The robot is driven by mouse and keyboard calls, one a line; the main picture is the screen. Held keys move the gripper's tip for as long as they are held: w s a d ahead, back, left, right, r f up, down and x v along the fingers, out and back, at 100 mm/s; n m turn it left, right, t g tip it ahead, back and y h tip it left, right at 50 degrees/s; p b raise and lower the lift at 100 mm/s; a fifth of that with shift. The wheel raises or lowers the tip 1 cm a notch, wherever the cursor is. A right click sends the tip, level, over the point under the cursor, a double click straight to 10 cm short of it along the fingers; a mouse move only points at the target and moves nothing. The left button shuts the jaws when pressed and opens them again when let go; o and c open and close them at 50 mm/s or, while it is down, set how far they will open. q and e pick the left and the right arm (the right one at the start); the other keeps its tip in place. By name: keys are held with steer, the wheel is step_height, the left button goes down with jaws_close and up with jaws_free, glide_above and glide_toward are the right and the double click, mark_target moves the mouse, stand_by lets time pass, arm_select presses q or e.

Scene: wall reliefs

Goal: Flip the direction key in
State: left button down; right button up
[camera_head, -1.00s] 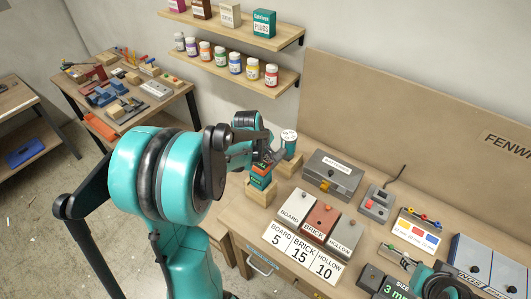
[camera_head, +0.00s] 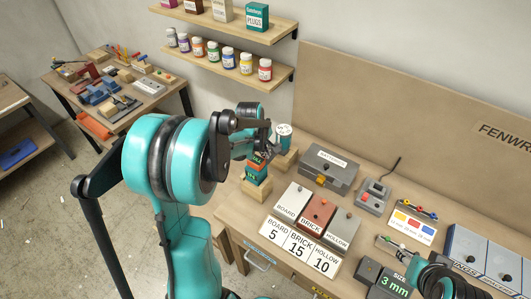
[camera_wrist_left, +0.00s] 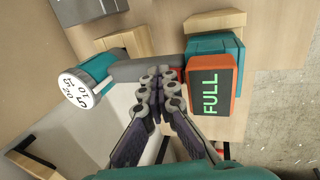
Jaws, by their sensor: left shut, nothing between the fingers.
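A small red part (camera_wrist_left: 180,75), perhaps the direction key, shows beside the fingertips, mostly hidden. My left gripper (camera_wrist_left: 157,85) is shut and empty, with its tips close to the bar and red part; contact is unclear. My right gripper's fingers are unclear at lower right in the head view.
Labelled BOARD, BRICK and HOLLOW blocks (camera_head: 317,214) stand right of the driver. A grey box (camera_head: 330,170) and a small red-button unit (camera_head: 372,194) sit behind them. Shelves with jars (camera_head: 228,58) hang above; a backboard (camera_head: 400,110) bounds the bench.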

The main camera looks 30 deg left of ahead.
arm_select(q)
steer(key=shift+s, duration=0.15)
steer(key=shift+s+f, duration=0.1)
steer(key=shift+s, duration=0.45)
steer(key=shift+s+a+r, duration=0.1)
steer(key=shift+s+r, duration=0.05)
steer(key=shift+r, duration=0.35)
steer(key=shift+v, duration=3.55)
steer(key=shift+r, duration=0.15)
